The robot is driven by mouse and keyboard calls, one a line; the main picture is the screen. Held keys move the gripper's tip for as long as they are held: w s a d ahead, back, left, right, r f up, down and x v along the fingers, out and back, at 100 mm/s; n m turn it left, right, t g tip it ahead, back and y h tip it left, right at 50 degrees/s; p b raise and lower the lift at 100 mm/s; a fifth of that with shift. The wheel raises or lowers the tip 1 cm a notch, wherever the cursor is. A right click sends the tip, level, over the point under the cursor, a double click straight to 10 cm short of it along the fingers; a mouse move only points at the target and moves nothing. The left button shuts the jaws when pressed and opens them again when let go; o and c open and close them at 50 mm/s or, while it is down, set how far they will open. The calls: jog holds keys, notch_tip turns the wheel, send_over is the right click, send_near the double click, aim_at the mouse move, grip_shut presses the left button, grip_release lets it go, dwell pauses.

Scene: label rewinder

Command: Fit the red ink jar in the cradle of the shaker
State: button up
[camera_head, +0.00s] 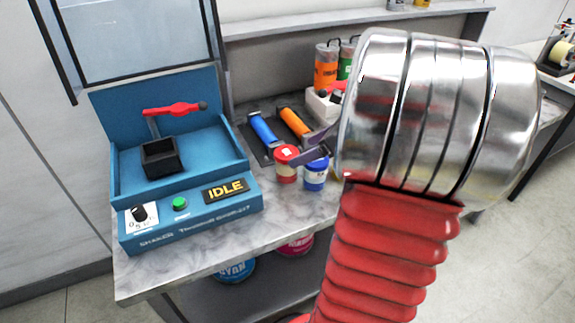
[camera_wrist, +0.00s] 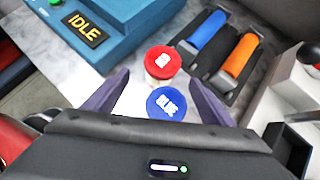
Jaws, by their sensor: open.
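The red ink jar (camera_head: 286,164), with a red lid, stands upright on the marble counter to the right of the shaker; it also shows in the wrist view (camera_wrist: 162,62). A blue-lidded jar (camera_head: 316,176) stands close beside it, nearer my gripper in the wrist view (camera_wrist: 167,104). The blue shaker (camera_head: 190,232) reads IDLE. Its black cradle (camera_head: 160,160) looks empty, with a red-handled clamp (camera_head: 172,109) raised above it. My gripper (camera_wrist: 158,85) is open, its fingers spread either side of the two jars and holding nothing. In the head view my arm hides most of the gripper.
A dark tray with a blue tool (camera_head: 262,129) and an orange tool (camera_head: 295,122) lies behind the jars. Orange and green containers (camera_head: 327,66) stand farther back. Ink cans (camera_head: 234,270) sit on the lower shelf. The counter in front of the jars is clear.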

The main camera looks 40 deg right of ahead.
aim_at(287, 158)
jog(key=shift+x, duration=2)
jog(key=shift+x, duration=2.65)
jog(key=shift+d, duration=0.1)
jog(key=shift+r, duration=0.1)
jog(key=shift+c, duration=0.2)
jog(key=c, duration=1.5)
jog(key=shift+c, duration=0.2)
jog(key=shift+r, duration=0.1)
notch_tip(287, 158, up, 18)
